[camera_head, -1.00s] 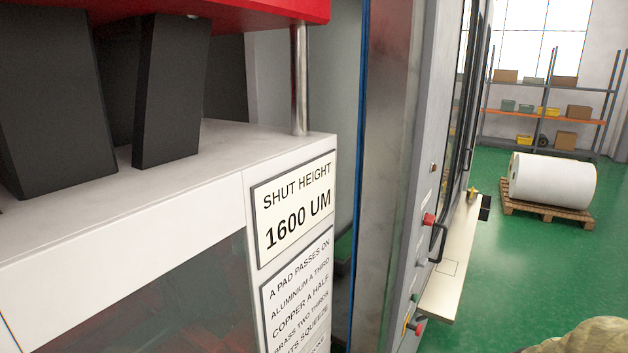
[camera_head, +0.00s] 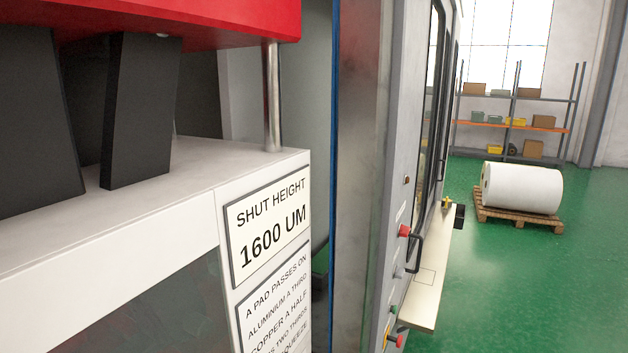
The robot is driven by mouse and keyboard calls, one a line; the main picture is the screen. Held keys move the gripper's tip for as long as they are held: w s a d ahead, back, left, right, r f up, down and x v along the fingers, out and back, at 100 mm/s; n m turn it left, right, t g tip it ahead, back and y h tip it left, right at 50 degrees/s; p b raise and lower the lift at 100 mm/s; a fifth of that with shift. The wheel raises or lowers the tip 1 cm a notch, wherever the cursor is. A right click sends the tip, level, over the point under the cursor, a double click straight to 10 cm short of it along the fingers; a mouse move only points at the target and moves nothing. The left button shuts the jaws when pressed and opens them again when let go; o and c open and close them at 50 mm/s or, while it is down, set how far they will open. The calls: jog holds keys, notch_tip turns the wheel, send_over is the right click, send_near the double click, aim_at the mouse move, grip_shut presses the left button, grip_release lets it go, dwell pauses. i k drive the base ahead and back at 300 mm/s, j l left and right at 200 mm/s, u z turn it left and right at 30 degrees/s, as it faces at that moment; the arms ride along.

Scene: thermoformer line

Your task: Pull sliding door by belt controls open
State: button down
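A tall grey machine cabinet (camera_head: 366,190) stands right of centre, seen at a steep angle. Its right-hand face has a dark-framed window panel (camera_head: 433,105), which may be the sliding door; at this angle I cannot tell whether it is open or shut. A black bar handle (camera_head: 417,255) stands out from that face. Beside it are a red button (camera_head: 404,231) and smaller knobs. Lower down is another red button (camera_head: 397,340) with a yellow part. Which of these are the belt controls is unclear. My gripper is not in view.
A white press (camera_head: 262,170) with a red top (camera_head: 180,20), black plates and a "SHUT HEIGHT 1600 UM" sign (camera_head: 270,230) fills the left. A pale ledge (camera_head: 432,280) juts from the cabinet. A white roll (camera_head: 522,188) lies on a pallet. Green floor (camera_head: 530,290) is clear at right.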

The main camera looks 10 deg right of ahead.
aim_at(437, 18)
jog(key=i+l, duration=0.35)
jog(key=i, duration=0.15)
jog(key=i+l, duration=0.35)
jog(key=i, duration=0.15)
